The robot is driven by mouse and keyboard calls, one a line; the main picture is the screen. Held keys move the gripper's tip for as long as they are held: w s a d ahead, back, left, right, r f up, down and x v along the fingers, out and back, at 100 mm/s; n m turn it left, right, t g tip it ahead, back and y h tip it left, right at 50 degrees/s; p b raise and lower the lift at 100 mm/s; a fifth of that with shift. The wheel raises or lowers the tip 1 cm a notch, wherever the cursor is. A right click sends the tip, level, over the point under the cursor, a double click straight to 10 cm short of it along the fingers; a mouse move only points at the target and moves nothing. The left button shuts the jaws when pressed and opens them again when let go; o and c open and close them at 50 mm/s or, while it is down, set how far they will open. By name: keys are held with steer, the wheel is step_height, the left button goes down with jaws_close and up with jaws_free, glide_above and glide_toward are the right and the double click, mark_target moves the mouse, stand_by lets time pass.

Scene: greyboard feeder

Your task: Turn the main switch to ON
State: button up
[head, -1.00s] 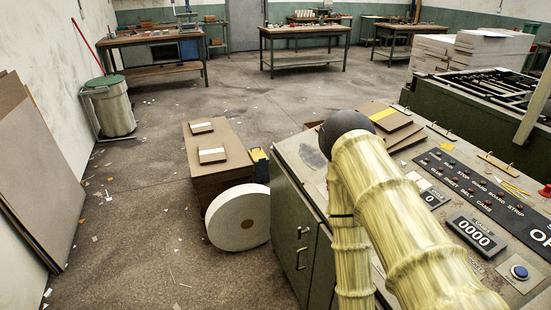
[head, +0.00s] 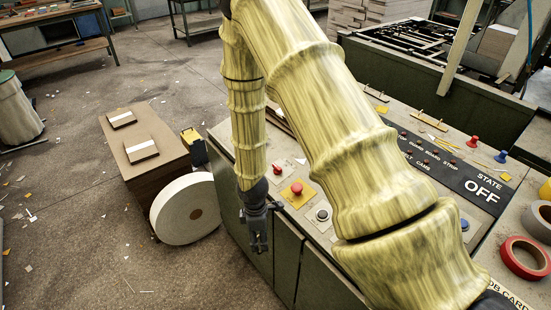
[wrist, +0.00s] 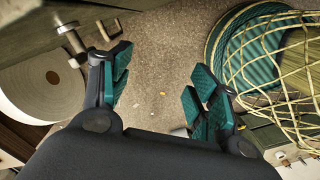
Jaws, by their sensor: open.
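I cannot make out which control is the main switch; my arm covers much of the panel. My gripper (head: 259,246) hangs pointing down beside the console's front face, empty. In the wrist view my gripper (wrist: 162,80) has its teal-padded fingers apart, with floor between them. A metal handle-like part (wrist: 72,38) shows left of them.
A white roll (head: 170,210) and a brown stack (head: 120,155) stand on the floor left of the console. The wrist view shows a teal container with yellow mesh (wrist: 250,60) at right. Tape rolls (head: 523,258) lie at far right. The left floor has scattered scraps.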

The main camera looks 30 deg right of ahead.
steer(key=w+d+r+n+h+p, duration=0.1)
steer(key=w+d+r+n, duration=0.15)
steer(key=w+r, duration=0.35)
steer(key=w+d+r+n+h+p, duration=0.1)
steer(key=w+d+r+n, duration=0.2)
steer(key=r, duration=0.4)
steer(key=n+t+h, duration=0.1)
steer(key=n+h, duration=0.1)
glide_toward(277, 166)
steer(key=shift+m, duration=0.25)
steer(key=shift+p+x, duration=1.4)
steer(key=shift+x, duration=3)
steer(key=shift+a, duration=0.1)
steer(key=shift+c, duration=0.4)
steer(key=c, duration=0.9)
